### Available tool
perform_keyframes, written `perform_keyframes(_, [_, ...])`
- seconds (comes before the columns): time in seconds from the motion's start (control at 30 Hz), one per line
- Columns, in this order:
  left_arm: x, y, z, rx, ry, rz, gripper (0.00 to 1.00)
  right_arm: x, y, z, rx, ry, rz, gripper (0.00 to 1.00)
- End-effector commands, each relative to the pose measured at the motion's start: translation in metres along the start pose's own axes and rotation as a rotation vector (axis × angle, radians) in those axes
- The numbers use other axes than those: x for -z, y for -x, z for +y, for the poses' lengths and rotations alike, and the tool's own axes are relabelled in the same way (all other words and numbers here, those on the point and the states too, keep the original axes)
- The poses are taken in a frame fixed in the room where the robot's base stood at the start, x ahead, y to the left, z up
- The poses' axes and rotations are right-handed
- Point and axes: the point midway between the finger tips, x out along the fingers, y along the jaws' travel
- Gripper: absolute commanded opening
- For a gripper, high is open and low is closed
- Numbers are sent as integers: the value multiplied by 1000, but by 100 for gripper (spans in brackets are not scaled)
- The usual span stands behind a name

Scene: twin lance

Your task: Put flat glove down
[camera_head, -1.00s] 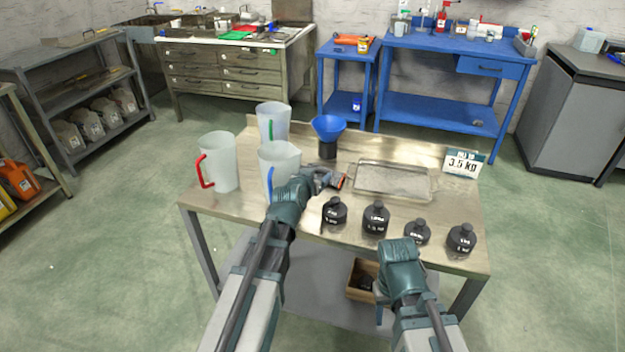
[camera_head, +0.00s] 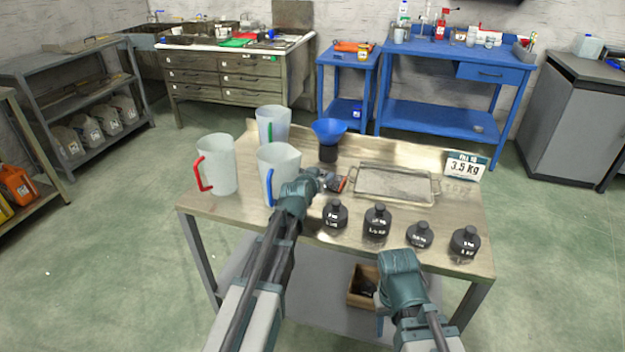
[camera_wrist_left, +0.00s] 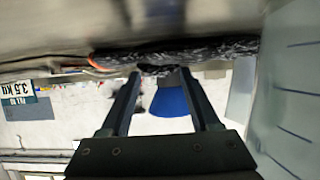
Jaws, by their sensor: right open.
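The dark grey, fuzzy flat glove (camera_head: 337,184), with a red-orange edge, is on the steel table top in front of the tray. In the left wrist view, which is upside down, the glove (camera_wrist_left: 200,50) lies flat along the table surface. My left gripper (camera_head: 326,180) is at the glove's left end. Its two fingers (camera_wrist_left: 161,75) stand apart, with a dark lump of glove at their tips. Whether the fingers touch it I cannot tell. My right gripper (camera_head: 380,308) is open and empty, pointing down in front of the table's front edge.
Three jugs (camera_head: 218,165) and a blue funnel (camera_head: 329,128) stand left and behind. Several black weights (camera_head: 377,222) line the front. An open box (camera_head: 357,292) is on the lower shelf.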

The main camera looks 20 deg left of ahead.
Motion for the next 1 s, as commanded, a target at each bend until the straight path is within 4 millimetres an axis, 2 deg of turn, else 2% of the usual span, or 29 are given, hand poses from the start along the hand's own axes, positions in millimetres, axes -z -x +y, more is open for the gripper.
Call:
perform_keyframes(0.03, [0, 0, 0, 0, 0, 0, 52, 0, 0, 0, 0, 0, 0, 50])
perform_keyframes(0.3, [0, 0, 0, 0, 0, 0, 3, 0, 0, 0, 0, 0, 0, 50])
perform_keyframes(0.33, [0, 0, 0, 0, 0, 0, 0, 0, 0, 0, 0, 0, 0, 50])
perform_keyframes(0.67, [2, 1, 0, 0, 0, 0, 0, 0, 2, 0, 0, 0, 0, 50])
perform_keyframes(1.0, [18, 8, 0, 0, 0, 0, 0, -1, 20, 2, 0, 0, 0, 50])
